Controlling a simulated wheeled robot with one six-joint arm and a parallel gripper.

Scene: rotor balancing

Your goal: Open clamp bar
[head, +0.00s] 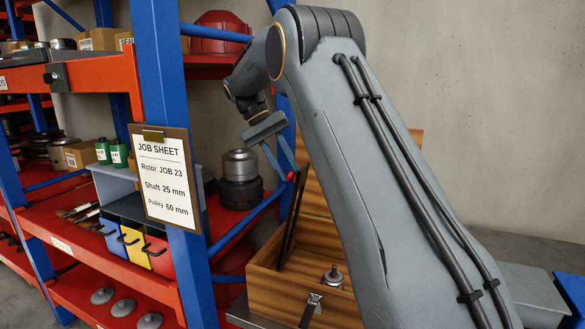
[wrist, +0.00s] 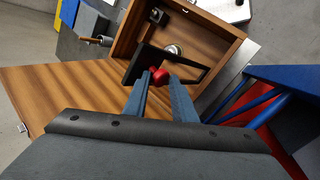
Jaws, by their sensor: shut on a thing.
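The clamp bar (head: 289,222) is a dark bar standing steeply up out of an open wooden box (head: 336,311), with a red knob (head: 291,177) at its upper end. In the wrist view the black clamp bar (wrist: 190,79) spans across the box opening, and the red knob (wrist: 157,73) lies between my fingertips. My gripper (head: 284,170) points down at the knob and is shut on it; it also shows in the wrist view (wrist: 158,80). My arm hides part of the box in the head view.
A metal part (head: 333,277) sits inside the box. The box's wooden lid (wrist: 60,95) stands open. A blue and red shelf rack (head: 165,70) with a job sheet (head: 166,180) is on the left, close to the box. A metal pulley stack (head: 240,178) stands on a shelf.

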